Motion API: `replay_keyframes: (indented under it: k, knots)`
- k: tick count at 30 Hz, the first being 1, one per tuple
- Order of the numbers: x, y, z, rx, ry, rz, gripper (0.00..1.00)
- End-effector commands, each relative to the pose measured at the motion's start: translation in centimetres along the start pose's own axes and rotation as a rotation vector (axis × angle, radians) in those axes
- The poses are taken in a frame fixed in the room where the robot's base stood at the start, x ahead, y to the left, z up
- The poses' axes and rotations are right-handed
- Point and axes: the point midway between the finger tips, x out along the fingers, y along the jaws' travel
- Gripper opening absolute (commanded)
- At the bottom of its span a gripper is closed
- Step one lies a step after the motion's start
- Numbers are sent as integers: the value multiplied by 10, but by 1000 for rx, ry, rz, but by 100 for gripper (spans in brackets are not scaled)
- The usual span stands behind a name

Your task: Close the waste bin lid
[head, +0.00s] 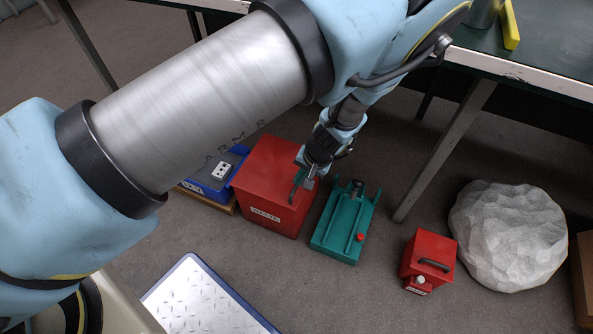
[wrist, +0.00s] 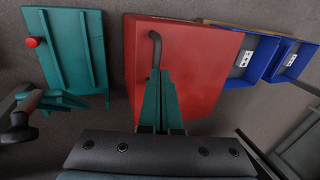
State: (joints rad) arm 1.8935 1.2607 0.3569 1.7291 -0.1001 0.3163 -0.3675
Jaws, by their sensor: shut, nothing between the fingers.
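The waste bin is a red box (head: 262,190) with a white "WASTE" label on its front, standing on the floor in the head view. Its red lid (head: 270,158) appears to lie flat over the top; I cannot tell whether a small gap remains. A dark curved handle (head: 295,187) shows at the bin's right edge, and also in the wrist view (wrist: 155,48). My gripper (head: 309,183) is shut and empty, just right of the handle. In the wrist view its fingers (wrist: 160,98) overlap the red lid (wrist: 195,60) near the handle; contact is unclear.
A teal jack-like tool (head: 345,225) stands close right of the bin. A blue crate (head: 215,178) with a socket sits left. A red canister (head: 428,262) and a white faceted lump (head: 508,235) are at right. A table (head: 530,72) stands behind. Floor in front is partly clear.

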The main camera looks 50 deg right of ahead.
Motion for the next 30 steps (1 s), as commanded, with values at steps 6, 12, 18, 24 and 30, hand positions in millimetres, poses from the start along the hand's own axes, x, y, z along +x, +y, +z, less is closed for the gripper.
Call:
replay_keyframes:
  k: [6,12,18,24,30]
  knots:
    - [18,13,0,0,0,0,0]
    - [24,17,1,0,0,0,0]
    - [26,18,1,0,0,0,0]
    - [27,18,1,0,0,-1,0]
    - [23,13,0,-2,-1,-1,0]
